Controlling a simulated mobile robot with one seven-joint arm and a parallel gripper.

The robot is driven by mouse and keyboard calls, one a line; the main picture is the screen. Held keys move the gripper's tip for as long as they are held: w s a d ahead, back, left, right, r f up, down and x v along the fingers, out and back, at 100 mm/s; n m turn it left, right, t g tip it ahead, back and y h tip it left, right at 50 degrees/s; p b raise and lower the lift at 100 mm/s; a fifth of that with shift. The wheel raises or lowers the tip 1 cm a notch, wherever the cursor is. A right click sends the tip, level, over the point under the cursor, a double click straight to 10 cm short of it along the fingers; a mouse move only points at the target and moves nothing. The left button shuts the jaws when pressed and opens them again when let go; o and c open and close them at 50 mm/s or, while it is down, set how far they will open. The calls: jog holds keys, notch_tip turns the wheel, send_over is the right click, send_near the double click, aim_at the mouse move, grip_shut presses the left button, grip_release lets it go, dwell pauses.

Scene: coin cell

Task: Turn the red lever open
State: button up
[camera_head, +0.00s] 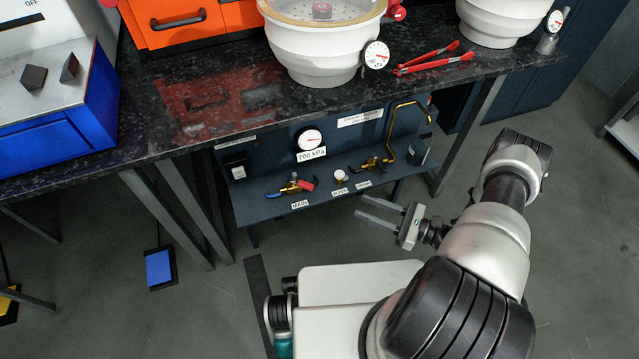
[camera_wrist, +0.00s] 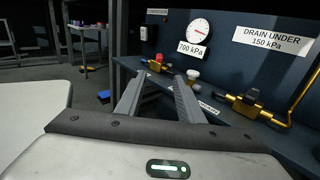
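The red lever (camera_head: 307,184) sits on a small brass valve on the left of the blue panel's shelf, above a label reading MAIN. The valve also has a blue part at its left end. In the wrist view the red lever (camera_wrist: 158,58) shows small, beyond the fingertips. My gripper (camera_head: 362,206) is open and empty, in front of the shelf and to the right of the lever, apart from it. Its two fingers (camera_wrist: 159,76) point toward the panel with a clear gap between them.
A white knob (camera_head: 340,177) and a black-handled brass valve (camera_head: 372,163) with a pipe stand right of the lever. A gauge (camera_head: 310,139) labelled 700 kPa is above. The dark bench (camera_head: 215,95) overhangs the panel. A blue pedal (camera_head: 159,268) lies on the floor.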

aim_at(313, 188)
jog(key=b+x, duration=0.1)
jog(key=x, duration=1.6)
jog(key=shift+a+b, duration=0.2)
jog(key=shift+b, duration=0.2)
